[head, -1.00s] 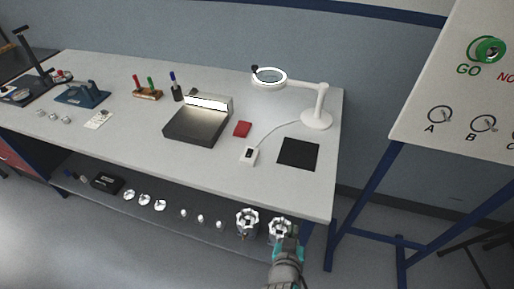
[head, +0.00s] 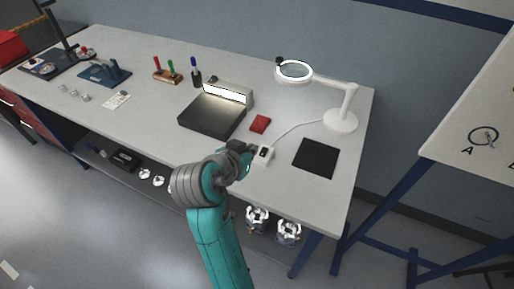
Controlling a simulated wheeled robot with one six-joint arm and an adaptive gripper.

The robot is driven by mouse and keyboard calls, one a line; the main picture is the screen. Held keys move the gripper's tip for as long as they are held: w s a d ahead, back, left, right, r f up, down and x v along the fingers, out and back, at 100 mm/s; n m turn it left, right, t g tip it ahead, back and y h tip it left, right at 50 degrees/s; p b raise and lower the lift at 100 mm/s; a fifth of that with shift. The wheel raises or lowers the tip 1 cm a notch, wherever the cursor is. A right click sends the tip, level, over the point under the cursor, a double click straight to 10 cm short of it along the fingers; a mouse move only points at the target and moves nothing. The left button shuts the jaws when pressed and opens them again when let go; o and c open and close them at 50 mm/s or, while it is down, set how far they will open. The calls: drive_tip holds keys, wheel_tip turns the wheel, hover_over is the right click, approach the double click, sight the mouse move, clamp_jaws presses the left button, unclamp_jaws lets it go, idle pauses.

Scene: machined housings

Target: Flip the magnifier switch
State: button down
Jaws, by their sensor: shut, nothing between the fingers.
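The magnifier lamp stands at the back right of the bench in the head view, with a white ring (head: 293,72) around a lens, a jointed arm and a round base (head: 340,120). A cord runs from the base to a small white switch box (head: 264,154) with a dark rocker on top. My gripper (head: 246,150) is shut and empty, right beside the left side of the switch box. I cannot tell whether it touches the box. My wrist hides part of the gripper and the bench edge.
A red block (head: 260,124) lies just behind the switch box. A black mat (head: 316,158) is to its right. A lit inspection tray (head: 211,116) stands to the left. The bench (head: 140,75) holds markers and fixtures farther left. Metal housings (head: 288,231) sit on the lower shelf.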

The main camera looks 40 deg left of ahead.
hover_over(263, 155)
drive_tip(key=f, duration=0.5)
drive_tip(key=shift+s+d+f, duration=0.1)
drive_tip(key=shift+s, duration=0.2)
wheel_tip(263, 155, down, 2)
drive_tip(key=shift+w+f, duration=0.25)
drive_tip(key=shift+f, duration=0.55)
